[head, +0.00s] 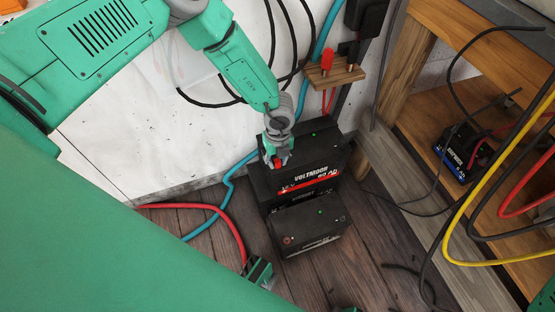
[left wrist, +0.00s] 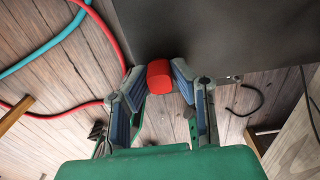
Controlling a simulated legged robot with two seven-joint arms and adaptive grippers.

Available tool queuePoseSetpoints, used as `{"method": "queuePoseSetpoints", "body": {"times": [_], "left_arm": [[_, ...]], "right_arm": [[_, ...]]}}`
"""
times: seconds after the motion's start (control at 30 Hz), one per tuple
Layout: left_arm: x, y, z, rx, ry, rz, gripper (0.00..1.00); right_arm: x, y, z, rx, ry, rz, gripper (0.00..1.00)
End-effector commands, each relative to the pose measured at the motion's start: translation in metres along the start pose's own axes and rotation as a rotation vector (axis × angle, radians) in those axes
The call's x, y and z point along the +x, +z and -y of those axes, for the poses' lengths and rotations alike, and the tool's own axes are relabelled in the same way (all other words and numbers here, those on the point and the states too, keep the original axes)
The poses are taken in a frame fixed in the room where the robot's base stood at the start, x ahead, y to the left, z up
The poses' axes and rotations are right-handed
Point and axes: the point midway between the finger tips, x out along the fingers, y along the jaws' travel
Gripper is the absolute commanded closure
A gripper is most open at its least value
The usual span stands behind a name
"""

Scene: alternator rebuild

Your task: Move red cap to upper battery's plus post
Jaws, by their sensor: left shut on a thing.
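The red cap (left wrist: 159,76) is between the two fingertips of my left gripper (left wrist: 160,82) in the left wrist view. In the head view my left gripper (head: 277,158) is shut on it, and a little of the red cap (head: 279,164) shows below the fingers. The gripper is over the left end of the upper battery (head: 322,155), a black box with a red-striped label. The upper battery's plus post is hidden or cannot be made out. I cannot tell whether the cap touches the battery. My right gripper is not recognisable in either view.
A lower black battery (head: 310,225) stands in front on the plank floor. Red (head: 225,216) and blue (head: 228,185) cables lie to the left. A small wooden shelf (head: 335,74) holds a red-handled item behind. A wooden bench (head: 430,235) with hanging cables stands at right.

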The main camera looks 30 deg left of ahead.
Motion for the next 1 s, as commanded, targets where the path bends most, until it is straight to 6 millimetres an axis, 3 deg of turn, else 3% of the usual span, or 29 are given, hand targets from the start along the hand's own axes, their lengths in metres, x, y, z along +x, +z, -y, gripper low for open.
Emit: {"method": "queuePoseSetpoints", "body": {"times": [0.4,0.43,0.47,0.5,0.83,1.0], "left_arm": [[0.003,0.0,0.0,0.0,0.0,0.0,0.91],[0.003,0.0,0.0,0.0,0.0,0.0,0.69],[0.003,0.0,0.0,0.0,0.0,0.0,0.58],[0.003,0.0,0.0,0.0,0.0,0.0,0.55],[0.0,0.0,0.0,0.0,-0.001,0.0,0.55],[-0.021,0.001,0.001,-0.002,-0.003,0.001,0.55]], "right_arm": [[0.002,0.0,0.0,0.0,0.0,0.0,0.6],[0.002,0.0,0.0,0.0,0.0,0.0,0.6],[0.002,0.0,0.0,0.0,0.0,0.0,0.6],[0.002,0.0,0.0,0.0,0.0,0.0,0.6],[0.001,0.002,0.0,0.0,0.0,-0.002,0.6],[0.001,0.002,0.0,0.0,0.0,-0.003,0.6]]}}
